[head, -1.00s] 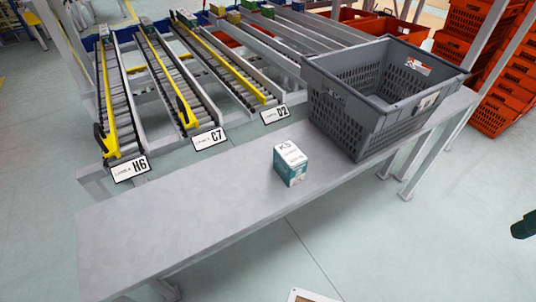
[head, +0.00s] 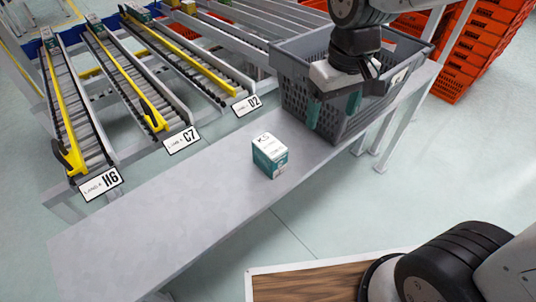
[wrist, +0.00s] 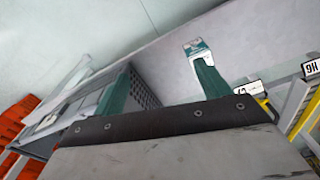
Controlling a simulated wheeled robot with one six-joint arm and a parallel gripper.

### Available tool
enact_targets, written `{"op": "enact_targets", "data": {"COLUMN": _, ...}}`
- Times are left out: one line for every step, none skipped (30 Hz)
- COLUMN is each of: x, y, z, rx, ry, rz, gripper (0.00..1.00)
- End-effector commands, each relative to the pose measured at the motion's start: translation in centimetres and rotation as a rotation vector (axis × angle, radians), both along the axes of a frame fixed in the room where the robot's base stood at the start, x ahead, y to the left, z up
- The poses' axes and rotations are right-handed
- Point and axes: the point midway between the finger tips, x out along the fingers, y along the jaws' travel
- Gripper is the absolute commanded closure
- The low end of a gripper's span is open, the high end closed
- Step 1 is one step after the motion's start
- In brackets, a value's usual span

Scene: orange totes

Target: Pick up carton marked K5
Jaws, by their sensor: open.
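The carton marked K5 (head: 269,156) is a small white and teal box. It stands upright on the grey bench (head: 165,215), to the left of the grey crate. In the wrist view the carton (wrist: 196,46) shows just beyond one finger's tip, partly hidden by that finger. My gripper (head: 333,110) has two teal fingers, spread apart and empty. In the head view it is in front of the grey crate, above and to the right of the carton, apart from it.
The grey crate (head: 292,100) stands on the right part of the bench. Roller lanes labelled H6 (head: 101,184), C7 (head: 181,140) and D2 (head: 246,105) end behind the bench. Orange totes (head: 481,50) are stacked at the right. The bench's left part is clear.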

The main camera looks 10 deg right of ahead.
Motion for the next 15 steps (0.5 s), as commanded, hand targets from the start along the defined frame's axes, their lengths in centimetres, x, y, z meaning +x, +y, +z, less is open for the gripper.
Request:
{"op": "enact_targets", "data": {"x": 1.3, "y": 1.9, "z": -1.7, "rx": -0.006, "ry": 0.019, "rz": 0.048, "gripper": 0.25}}
{"op": "enact_targets", "data": {"x": 2.0, "y": 3.0, "z": -2.6, "rx": -0.008, "ry": 0.023, "rz": 0.072, "gripper": 0.25}}
{"op": "enact_targets", "data": {"x": 2.8, "y": 4.3, "z": -3.7, "rx": -0.01, "ry": 0.027, "rz": 0.103, "gripper": 0.25}}
{"op": "enact_targets", "data": {"x": 3.4, "y": 5.2, "z": -4.6, "rx": -0.011, "ry": 0.031, "rz": 0.125, "gripper": 0.25}}
{"op": "enact_targets", "data": {"x": 3.8, "y": 6.2, "z": -5.5, "rx": -0.012, "ry": 0.034, "rz": 0.146, "gripper": 0.25}}
{"op": "enact_targets", "data": {"x": 4.3, "y": 7.3, "z": -6.5, "rx": -0.014, "ry": 0.037, "rz": 0.17, "gripper": 0.25}}
{"op": "enact_targets", "data": {"x": 4.6, "y": 8.0, "z": -7.3, "rx": -0.016, "ry": 0.041, "rz": 0.187, "gripper": 0.25}}
{"op": "enact_targets", "data": {"x": 4.9, "y": 8.7, "z": -8.0, "rx": -0.016, "ry": 0.043, "rz": 0.201, "gripper": 0.25}}
{"op": "enact_targets", "data": {"x": 5.1, "y": 9.5, "z": -8.8, "rx": -0.018, "ry": 0.044, "rz": 0.218, "gripper": 0.25}}
{"op": "enact_targets", "data": {"x": 5.3, "y": 10.0, "z": -9.3, "rx": -0.017, "ry": 0.045, "rz": 0.229, "gripper": 0.25}}
{"op": "enact_targets", "data": {"x": 5.5, "y": 10.5, "z": -9.8, "rx": -0.018, "ry": 0.046, "rz": 0.238, "gripper": 0.25}}
{"op": "enact_targets", "data": {"x": 5.6, "y": 10.9, "z": -10.2, "rx": -0.019, "ry": 0.048, "rz": 0.248, "gripper": 0.25}}
{"op": "enact_targets", "data": {"x": 5.6, "y": 11.2, "z": -10.6, "rx": -0.02, "ry": 0.049, "rz": 0.254, "gripper": 0.25}}
{"op": "enact_targets", "data": {"x": 5.7, "y": 11.4, "z": -10.8, "rx": -0.02, "ry": 0.048, "rz": 0.258, "gripper": 0.25}}
{"op": "enact_targets", "data": {"x": 5.8, "y": 11.6, "z": -11.2, "rx": -0.02, "ry": 0.049, "rz": 0.262, "gripper": 0.25}}
